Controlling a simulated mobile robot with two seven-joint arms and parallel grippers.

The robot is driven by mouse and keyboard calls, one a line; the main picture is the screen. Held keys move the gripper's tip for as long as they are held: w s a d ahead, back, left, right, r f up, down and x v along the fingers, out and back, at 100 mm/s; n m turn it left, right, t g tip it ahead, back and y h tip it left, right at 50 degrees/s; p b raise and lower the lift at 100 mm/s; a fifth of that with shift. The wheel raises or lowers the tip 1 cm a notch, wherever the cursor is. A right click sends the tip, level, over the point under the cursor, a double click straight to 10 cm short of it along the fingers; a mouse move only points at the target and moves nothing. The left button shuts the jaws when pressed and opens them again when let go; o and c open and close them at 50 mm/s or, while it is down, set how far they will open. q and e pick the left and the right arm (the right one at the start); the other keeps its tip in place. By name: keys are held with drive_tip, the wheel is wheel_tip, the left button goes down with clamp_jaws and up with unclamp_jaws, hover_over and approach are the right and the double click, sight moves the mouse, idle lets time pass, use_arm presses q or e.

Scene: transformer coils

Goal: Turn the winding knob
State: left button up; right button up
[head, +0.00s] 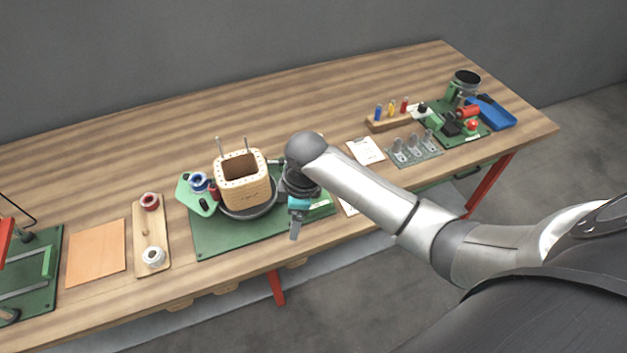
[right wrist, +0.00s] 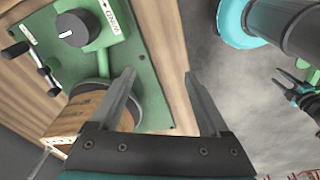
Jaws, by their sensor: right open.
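The winding knob (right wrist: 76,27) is a round dark knob with a pale pointer line, on a green box with a white printed label (right wrist: 110,18) in the right wrist view. In the head view my right arm hides the knob. My right gripper (right wrist: 159,75) is open and empty, its fingers apart over the front edge of the green baseboard (head: 213,241). The knob lies up and left of the fingers, not between them. The wooden coil former (head: 243,185) stands on a dark round plate. A small dark pronged shape at the right wrist view's right edge may be my left gripper (right wrist: 297,80).
A wooden tray (head: 150,235) with two spools and an orange sheet (head: 97,252) lie farther left.

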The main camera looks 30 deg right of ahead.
drive_tip(key=w+d+r+n+g+h, duration=0.1)
drive_tip(key=w+d+r+n, duration=0.1)
drive_tip(key=w+d+r, duration=0.35)
drive_tip(key=w+d+r+n, duration=0.2)
drive_tip(key=d+r, duration=0.1)
drive_tip(key=r, duration=0.5)
wheel_tip(320, 180, down, 15)
drive_tip(key=shift+s+a+f+b, duration=0.1)
drive_tip(key=shift+s+f+b, duration=0.1)
drive_tip(key=shift+b, duration=0.45)
drive_tip(key=shift+c, duration=0.3)
drive_tip(key=shift+w, duration=0.1)
clamp_jaws()
